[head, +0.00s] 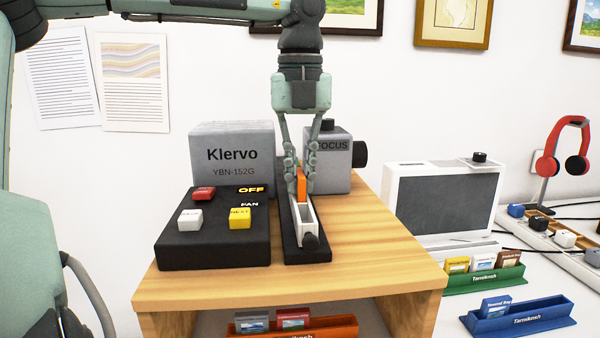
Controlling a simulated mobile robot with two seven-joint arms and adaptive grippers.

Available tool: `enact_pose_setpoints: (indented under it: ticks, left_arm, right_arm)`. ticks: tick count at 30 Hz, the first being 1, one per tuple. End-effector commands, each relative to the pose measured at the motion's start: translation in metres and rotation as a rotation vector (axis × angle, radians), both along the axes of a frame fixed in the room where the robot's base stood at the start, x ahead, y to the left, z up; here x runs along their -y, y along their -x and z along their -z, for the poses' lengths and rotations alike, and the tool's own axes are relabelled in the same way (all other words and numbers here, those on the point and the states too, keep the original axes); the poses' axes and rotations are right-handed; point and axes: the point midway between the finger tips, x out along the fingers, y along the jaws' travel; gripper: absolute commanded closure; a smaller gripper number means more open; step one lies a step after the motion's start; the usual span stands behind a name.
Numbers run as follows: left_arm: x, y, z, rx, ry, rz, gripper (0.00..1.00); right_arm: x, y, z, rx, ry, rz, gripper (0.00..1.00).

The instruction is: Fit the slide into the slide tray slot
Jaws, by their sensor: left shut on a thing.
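The tray sits on the wooden stand beside the black control box. My right gripper is not in view.
The grey Klervo projector (231,155) and its FOCUS block (337,160) stand close behind. The black control box (212,245) is left of the tray. Orange (335,331), green (485,280) and blue (520,321) racks hold other slides. The stand's right side is clear.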

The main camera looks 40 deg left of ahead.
Motion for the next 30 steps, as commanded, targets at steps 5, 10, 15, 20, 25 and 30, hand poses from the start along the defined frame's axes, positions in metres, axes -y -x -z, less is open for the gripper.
enact_pose_setpoints:
  ticks: [5, 10, 15, 20, 25, 30]
  left_arm:
    - [0.0, 0.0, 0.001, 0.0, 0.0, 0.0, 1.0]
    - [0.0, 0.0, 0.002, 0.0, 0.0, 0.001, 1.0]
    - [0.0, 0.0, 0.002, 0.0, 0.0, 0.001, 0.7]
    - [0.0, 0.0, 0.001, 0.0, 0.0, 0.001, 0.7]
    - [0.0, 0.0, 0.0, 0.0, 0.0, 0.001, 0.7]
    - [-0.001, -0.001, -0.016, 0.004, -0.003, -0.001, 0.7]
  right_arm:
    - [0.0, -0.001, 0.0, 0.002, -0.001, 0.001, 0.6]
    - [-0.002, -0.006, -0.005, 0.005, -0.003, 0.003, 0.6]
    - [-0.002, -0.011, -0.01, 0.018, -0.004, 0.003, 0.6]
    - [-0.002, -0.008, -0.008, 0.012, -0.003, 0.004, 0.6]
    - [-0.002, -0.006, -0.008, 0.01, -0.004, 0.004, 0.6]
    - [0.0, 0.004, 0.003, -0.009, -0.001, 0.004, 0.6]
